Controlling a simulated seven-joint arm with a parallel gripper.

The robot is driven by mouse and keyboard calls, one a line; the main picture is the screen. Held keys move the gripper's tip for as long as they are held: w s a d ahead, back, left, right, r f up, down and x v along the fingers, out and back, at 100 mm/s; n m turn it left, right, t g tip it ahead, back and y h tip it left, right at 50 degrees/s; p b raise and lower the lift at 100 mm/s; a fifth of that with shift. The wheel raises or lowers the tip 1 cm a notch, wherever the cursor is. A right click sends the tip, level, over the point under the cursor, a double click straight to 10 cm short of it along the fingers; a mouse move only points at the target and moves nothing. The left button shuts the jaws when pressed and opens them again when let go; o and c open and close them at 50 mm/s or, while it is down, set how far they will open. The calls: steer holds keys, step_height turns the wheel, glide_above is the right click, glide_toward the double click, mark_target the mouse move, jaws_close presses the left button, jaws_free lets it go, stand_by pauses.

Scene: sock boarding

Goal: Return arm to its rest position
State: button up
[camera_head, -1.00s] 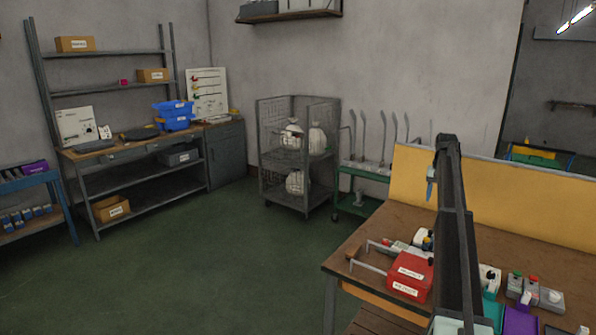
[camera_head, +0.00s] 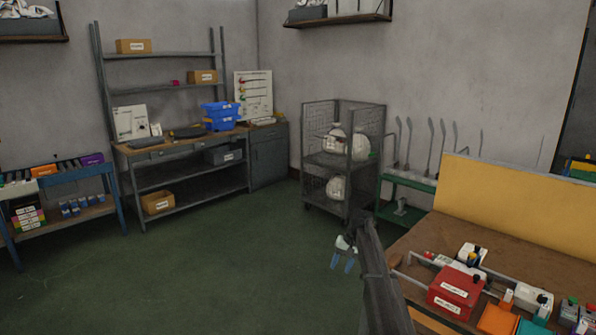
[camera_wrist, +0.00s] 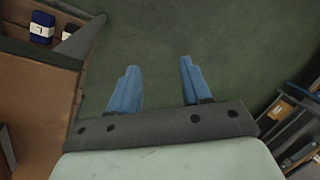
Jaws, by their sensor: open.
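My gripper (camera_head: 343,262) hangs at the end of my dark arm in the head view, in front of the wire cage cart and left of the brown workbench (camera_head: 412,243). Its blue fingers point down over the green floor. In the wrist view my gripper (camera_wrist: 158,88) shows two blue fingers set apart, with only bare floor (camera_wrist: 155,45) between them. It is open and empty.
The wire cage cart (camera_head: 316,158) holds several white bundles. A green cart (camera_head: 412,183) with upright metal forms stands beside it. A red box (camera_head: 455,291) sits on the workbench. Shelving (camera_head: 180,205) and a blue cart (camera_head: 117,200) stand left. The middle floor is clear.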

steer(key=s+a+f, duration=0.6)
steer(key=a+f, duration=0.1)
steer(key=s+d+f+g+h, duration=0.1)
steer(key=s+d+f+g, duration=0.15)
steer(key=s+f, duration=1.8)
steer(key=s+d+f+g, duration=0.1)
steer(key=s+f, duration=0.2)
steer(key=s, duration=1.1)
steer(key=s+d+f+g+h, duration=0.1)
steer(key=s+f, duration=0.3)
steer(key=s, duration=1)
steer(key=s+d+f+n+g+h, duration=0.1)
steer(key=s+d+f+g, duration=0.1)
steer(key=s, duration=1.2)
steer(key=shift+s+d+f, duration=0.3)
steer(key=shift+d+f, duration=0.4)
